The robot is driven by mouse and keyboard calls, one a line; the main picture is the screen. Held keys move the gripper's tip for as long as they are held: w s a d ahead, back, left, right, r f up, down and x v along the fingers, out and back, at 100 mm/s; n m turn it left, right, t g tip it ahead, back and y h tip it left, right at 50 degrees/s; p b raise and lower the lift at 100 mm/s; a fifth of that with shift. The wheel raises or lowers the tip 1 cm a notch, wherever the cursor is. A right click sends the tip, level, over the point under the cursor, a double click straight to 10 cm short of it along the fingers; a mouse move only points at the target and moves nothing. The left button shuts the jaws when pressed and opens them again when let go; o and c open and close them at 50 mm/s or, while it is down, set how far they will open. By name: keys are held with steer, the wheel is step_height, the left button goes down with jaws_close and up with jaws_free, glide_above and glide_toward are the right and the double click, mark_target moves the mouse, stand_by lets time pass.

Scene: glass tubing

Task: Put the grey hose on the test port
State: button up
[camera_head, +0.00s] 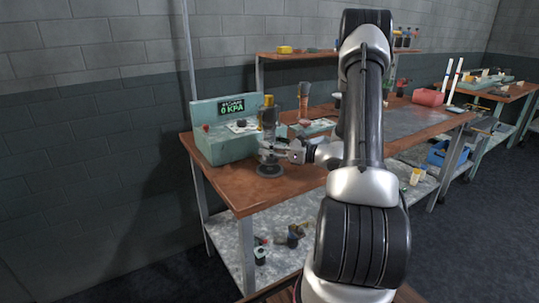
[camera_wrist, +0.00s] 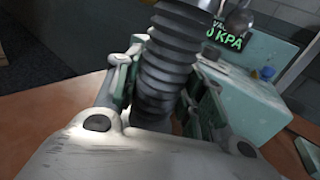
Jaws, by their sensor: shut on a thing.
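My gripper (camera_wrist: 158,95) is shut on the grey ribbed hose (camera_wrist: 170,45), which stands between its two fingers in the wrist view. In the head view my gripper (camera_head: 272,151) reaches in from the right at the front of the bench. An upright grey piece with a yellow-brown top (camera_head: 268,101) rises above it, and a dark round base (camera_head: 269,170) is below it. The teal test box (camera_head: 225,147) with a green "0 KPA" display stands just behind and to the left. I cannot tell which part is the test port, or whether the hose touches it.
A brown upright piece (camera_head: 304,98) stands behind my gripper on the bench (camera_head: 230,187). A red container (camera_head: 428,97) is farther right. A shelf behind holds a yellow item (camera_head: 285,49) and bottles. The bench's front left corner is bare.

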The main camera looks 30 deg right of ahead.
steer(key=shift+f, duration=1.45)
steer(key=shift+f, duration=0.15)
steer(key=o, duration=1.3)
